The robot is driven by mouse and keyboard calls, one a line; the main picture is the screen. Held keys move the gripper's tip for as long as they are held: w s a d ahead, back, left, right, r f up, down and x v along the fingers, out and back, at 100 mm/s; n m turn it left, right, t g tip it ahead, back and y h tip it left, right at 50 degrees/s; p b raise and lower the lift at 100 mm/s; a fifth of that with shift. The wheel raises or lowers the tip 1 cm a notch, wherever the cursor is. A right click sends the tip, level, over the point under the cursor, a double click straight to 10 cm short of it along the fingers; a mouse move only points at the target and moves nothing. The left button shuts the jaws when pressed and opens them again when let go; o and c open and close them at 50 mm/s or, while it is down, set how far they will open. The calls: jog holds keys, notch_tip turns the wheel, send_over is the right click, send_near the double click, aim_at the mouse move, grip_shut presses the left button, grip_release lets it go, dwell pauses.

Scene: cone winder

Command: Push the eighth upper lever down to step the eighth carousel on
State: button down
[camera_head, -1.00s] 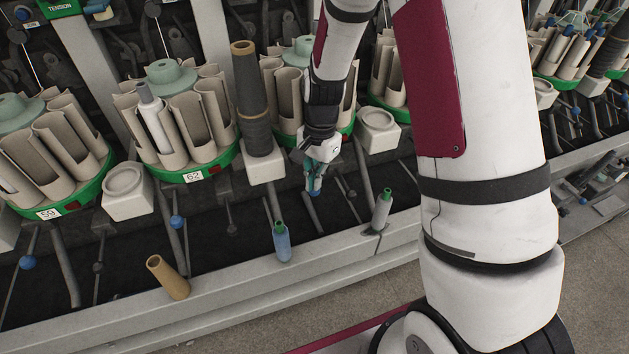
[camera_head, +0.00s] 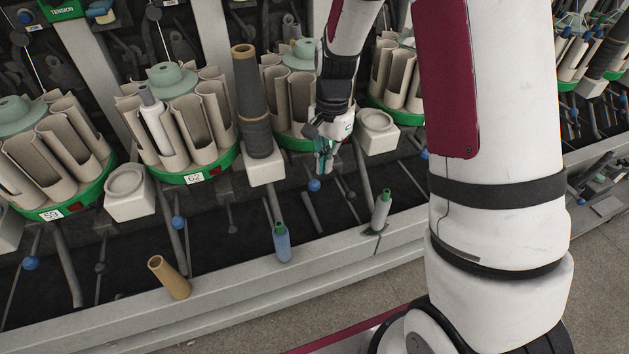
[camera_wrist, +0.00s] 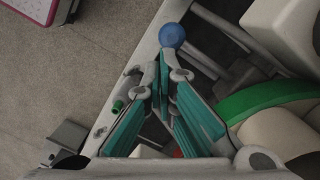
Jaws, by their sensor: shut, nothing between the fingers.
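My gripper (camera_head: 326,172) is shut and empty, pointing down in front of a green-rimmed carousel (camera_head: 300,90) whose number is hidden. A lever with a blue ball knob (camera_head: 314,185) shows just below and left of the fingertips. In the wrist view, my closed fingertips (camera_wrist: 162,62) are close to the blue knob (camera_wrist: 172,35), which lies just beyond them; I cannot tell whether they touch. Part of the carousel's green rim (camera_wrist: 265,98) shows at right. Which lever counts as the eighth is not readable here.
Carousel 62 (camera_head: 196,178) and a tall dark yarn package (camera_head: 252,100) stand to the left. A white block (camera_head: 377,132) is to the right.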

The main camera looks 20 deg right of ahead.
jog(key=r, duration=0.1)
jog(key=w+r, duration=0.1)
jog(key=r, duration=0.2)
jog(key=shift+w+d+r, duration=0.1)
jog(key=shift+w+d, duration=0.05)
jog(key=shift+w, duration=0.1)
jog(key=s+p, duration=0.2)
jog(key=s, duration=1.2)
jog(key=shift+s, duration=0.25)
jog(key=s+a+r+n+t, duration=0.15)
jog(key=s+r+n, duration=0.45)
jog(key=r, duration=0.6)
jog(key=s+r+n+h, duration=0.1)
jog(key=s+r+n, duration=0.5)
jog(key=s, duration=0.7)
notch_tip(320, 180, up, 22)
jog(key=t+p, duration=0.3)
jog(key=p, duration=1.6)
jog(key=shift+s+a+f+m+t, duration=0.15)
jog(key=shift+a+m+t, duration=0.15)
jog(key=shift+a+t, duration=0.1)
